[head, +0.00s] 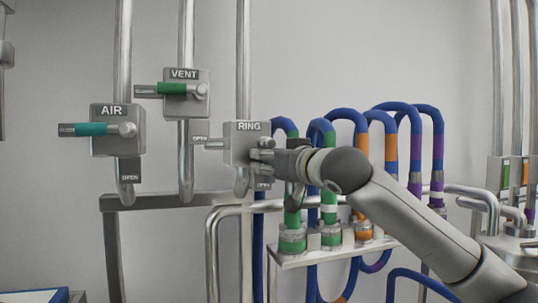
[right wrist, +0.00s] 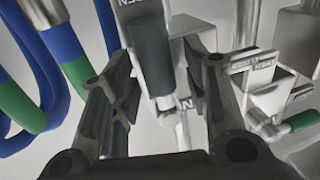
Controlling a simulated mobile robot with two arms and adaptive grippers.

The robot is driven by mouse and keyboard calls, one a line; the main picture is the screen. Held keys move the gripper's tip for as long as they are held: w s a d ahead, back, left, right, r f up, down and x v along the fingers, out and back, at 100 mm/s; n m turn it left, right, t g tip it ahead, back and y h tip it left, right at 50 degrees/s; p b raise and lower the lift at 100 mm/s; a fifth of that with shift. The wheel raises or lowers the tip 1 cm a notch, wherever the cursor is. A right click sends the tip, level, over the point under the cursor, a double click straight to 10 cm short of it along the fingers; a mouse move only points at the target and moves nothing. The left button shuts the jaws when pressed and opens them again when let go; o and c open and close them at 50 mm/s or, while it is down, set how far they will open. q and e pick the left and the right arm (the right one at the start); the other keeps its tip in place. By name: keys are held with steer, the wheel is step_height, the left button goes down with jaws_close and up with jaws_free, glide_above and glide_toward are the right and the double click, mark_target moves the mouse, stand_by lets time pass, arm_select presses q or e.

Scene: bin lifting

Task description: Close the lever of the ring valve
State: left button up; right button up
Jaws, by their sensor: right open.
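The ring valve is a grey box labelled RING (head: 245,128) on a vertical pipe in the middle of the head view. My right gripper (head: 262,158) is in front of its lower right side and hides most of the lever there. In the right wrist view, a dark grey lever sleeve (right wrist: 154,62) lies between the two fingers of my open right gripper (right wrist: 163,95). I cannot tell whether either finger touches it. My left gripper is not in view.
The AIR valve (head: 112,140) with a teal lever and the VENT valve (head: 188,105) with a green lever are to the left, both levers pointing left. Several blue hoses (head: 285,123) with coloured bands stand close on the right, above a metal shelf (head: 340,252).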

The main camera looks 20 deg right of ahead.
steer(key=shift+w, duration=0.15)
jaws_close()
stand_by(0.4)
